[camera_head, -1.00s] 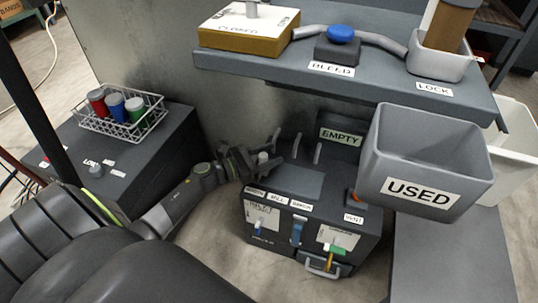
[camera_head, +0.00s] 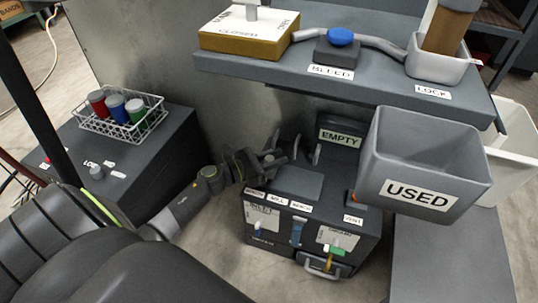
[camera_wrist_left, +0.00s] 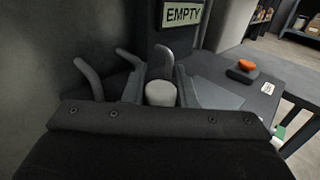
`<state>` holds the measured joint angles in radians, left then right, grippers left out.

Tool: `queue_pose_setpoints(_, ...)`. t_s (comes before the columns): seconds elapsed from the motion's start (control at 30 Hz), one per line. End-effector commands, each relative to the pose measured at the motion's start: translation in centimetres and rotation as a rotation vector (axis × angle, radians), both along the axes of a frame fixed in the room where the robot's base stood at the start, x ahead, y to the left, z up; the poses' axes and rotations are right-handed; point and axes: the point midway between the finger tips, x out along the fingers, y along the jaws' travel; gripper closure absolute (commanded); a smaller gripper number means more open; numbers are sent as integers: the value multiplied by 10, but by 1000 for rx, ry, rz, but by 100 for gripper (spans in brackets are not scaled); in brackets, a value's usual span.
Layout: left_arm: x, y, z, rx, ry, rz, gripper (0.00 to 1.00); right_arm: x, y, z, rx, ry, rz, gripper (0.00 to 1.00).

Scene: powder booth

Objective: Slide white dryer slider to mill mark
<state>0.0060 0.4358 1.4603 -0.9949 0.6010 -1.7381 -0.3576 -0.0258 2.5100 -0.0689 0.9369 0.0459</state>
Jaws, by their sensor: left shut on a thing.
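The white slider knob (camera_wrist_left: 161,94) is a short pale cylinder standing between the two fingers of my left gripper (camera_wrist_left: 160,88) in the left wrist view. In the head view my left gripper (camera_head: 268,160) is at the back left of the dark machine box (camera_head: 300,182), shut on the knob, which is mostly hidden there by the fingers. The MILL label (camera_head: 277,200) is on the box's front top edge, between two other small labels. My right gripper is not in view.
Grey bent levers (camera_wrist_left: 89,77) stand behind the gripper, below the EMPTY sign (camera_head: 340,137). The grey USED bin (camera_head: 425,160) overhangs the box at right. A shelf (camera_head: 350,75) is above. A wire basket of coloured canisters (camera_head: 118,112) stands at left.

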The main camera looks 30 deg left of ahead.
Motion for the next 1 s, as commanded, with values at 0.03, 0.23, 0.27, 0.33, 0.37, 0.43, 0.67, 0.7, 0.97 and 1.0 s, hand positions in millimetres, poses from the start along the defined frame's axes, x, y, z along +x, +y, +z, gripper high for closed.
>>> queue_pose_setpoints(0.03, 3, -12, 3, -5, -3, -1, 100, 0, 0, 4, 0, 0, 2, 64)
queue_pose_setpoints(0.23, 10, -43, 2, -4, 0, -1, 100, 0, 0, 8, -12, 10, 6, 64)
queue_pose_setpoints(0.27, 10, -45, 1, -3, -1, -1, 100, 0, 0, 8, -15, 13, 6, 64)
queue_pose_setpoints(0.33, 11, -49, 1, -1, 0, -1, 100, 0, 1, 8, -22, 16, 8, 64)
queue_pose_setpoints(0.37, 11, -50, 1, -1, 0, -1, 100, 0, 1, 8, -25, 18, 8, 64)
queue_pose_setpoints(0.43, 12, -50, 0, 0, 0, -1, 100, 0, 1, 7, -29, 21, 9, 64)
queue_pose_setpoints(0.67, 11, -50, 0, 0, 0, -1, 73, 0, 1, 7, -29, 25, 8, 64)
queue_pose_setpoints(0.7, 11, -49, 0, 0, 0, -1, 67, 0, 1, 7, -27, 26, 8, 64)
queue_pose_setpoints(0.97, 11, -49, 0, 0, 0, 0, 53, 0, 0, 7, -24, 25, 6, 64)
queue_pose_setpoints(1.0, 11, -49, 0, 0, 0, 0, 53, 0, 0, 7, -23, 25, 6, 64)
